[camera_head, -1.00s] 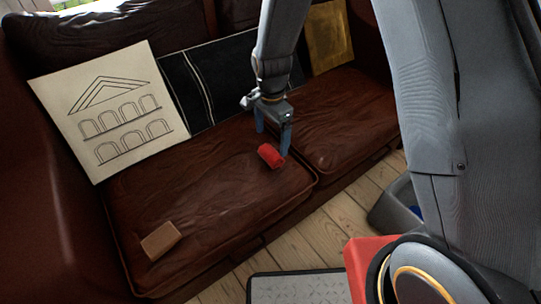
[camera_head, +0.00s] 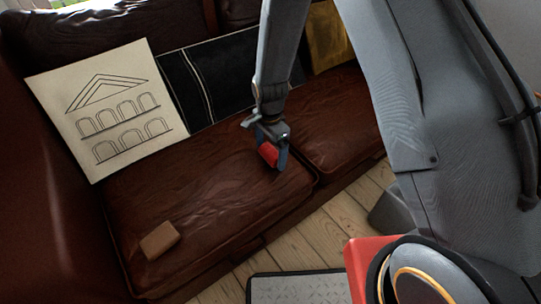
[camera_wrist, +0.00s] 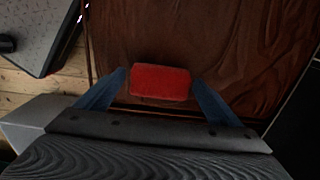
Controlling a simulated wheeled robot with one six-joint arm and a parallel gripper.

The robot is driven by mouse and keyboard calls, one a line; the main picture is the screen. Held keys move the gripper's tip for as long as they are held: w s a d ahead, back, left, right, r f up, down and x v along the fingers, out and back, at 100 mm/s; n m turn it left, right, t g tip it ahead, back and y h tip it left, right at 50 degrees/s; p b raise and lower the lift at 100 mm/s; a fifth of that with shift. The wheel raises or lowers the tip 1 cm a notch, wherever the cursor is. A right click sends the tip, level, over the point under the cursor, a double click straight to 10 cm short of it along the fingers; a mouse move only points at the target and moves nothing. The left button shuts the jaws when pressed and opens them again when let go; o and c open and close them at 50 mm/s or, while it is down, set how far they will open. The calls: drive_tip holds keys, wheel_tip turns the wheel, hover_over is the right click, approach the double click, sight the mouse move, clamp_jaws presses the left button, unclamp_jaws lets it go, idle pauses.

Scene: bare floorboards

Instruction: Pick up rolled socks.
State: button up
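The rolled socks are a small red bundle (camera_head: 268,153) on the brown leather sofa seat (camera_head: 205,200), near the gap between the two cushions. In the wrist view the red bundle (camera_wrist: 160,82) lies between the two blue fingers. My gripper (camera_head: 270,155) is lowered around it in the head view. In the wrist view my gripper (camera_wrist: 160,90) is open, with a finger on each side and a small gap to the bundle on both sides. The bundle's underside is hidden.
A tan block (camera_head: 160,240) lies on the left cushion's front part. A drawing pillow (camera_head: 105,110), a black pillow (camera_head: 215,80) and a gold pillow (camera_head: 328,38) lean on the backrest. Floorboards (camera_head: 310,240) show in front of the sofa.

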drive_tip(key=c, duration=1.1)
drive_tip(key=shift+o, duration=0.2)
drive_tip(key=shift+r, duration=0.1)
